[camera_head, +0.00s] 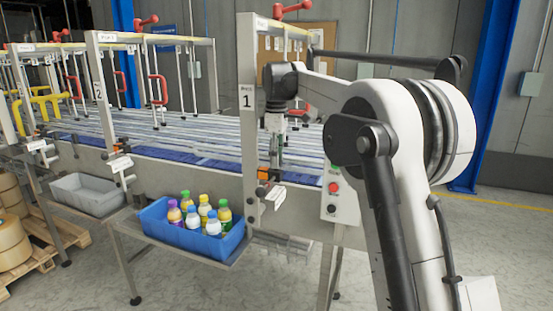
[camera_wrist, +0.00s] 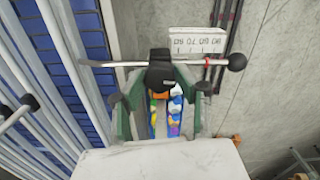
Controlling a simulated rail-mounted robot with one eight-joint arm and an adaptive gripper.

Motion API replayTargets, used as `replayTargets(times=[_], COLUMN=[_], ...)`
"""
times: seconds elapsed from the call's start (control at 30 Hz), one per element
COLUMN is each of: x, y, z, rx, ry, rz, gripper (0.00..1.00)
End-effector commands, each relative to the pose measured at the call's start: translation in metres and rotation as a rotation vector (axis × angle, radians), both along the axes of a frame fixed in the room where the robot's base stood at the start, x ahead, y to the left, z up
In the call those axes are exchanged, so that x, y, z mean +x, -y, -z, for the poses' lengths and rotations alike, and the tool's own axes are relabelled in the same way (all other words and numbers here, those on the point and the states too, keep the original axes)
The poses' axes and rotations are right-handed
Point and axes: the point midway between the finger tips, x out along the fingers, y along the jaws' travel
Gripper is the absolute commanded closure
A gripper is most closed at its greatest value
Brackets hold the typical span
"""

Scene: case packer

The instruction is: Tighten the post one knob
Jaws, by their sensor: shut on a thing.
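Post one (camera_head: 247,125) is the white upright with a "1" label at the near end of the machine. Its black knob (camera_wrist: 160,72) sits between my gripper's fingers in the wrist view, with a metal rod crossing it and a black ball at the rod's right end. My gripper (camera_wrist: 160,88) has green-sided fingers and is shut on the knob from both sides. In the head view, my gripper (camera_head: 274,165) points down beside post one, and the knob is hard to make out there. A white scale plate (camera_wrist: 197,41) with numbers lies just beyond the knob.
A blue bin (camera_head: 190,238) of capped bottles stands on a shelf below left of post one. A grey bin (camera_head: 88,197) is farther left. A control box (camera_head: 334,195) with buttons is right of my gripper. Conveyor lanes (camera_wrist: 75,60) run along the left in the wrist view.

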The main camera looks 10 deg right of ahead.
Motion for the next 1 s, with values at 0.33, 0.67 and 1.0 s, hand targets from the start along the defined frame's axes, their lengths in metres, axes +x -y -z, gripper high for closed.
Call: replayTargets(times=[0.33, 0.67, 1.0], x=[0.0000, -0.0001, 0.0000], y=[-0.0001, -0.0003, -0.0004], z=[-0.0009, -0.0010, -0.0008], rx=[0.000, 0.000, 0.000], ry=[0.000, 0.000, 0.001], rz=[0.207, 0.518, 0.841], gripper=[0.95, 0.95, 0.95])
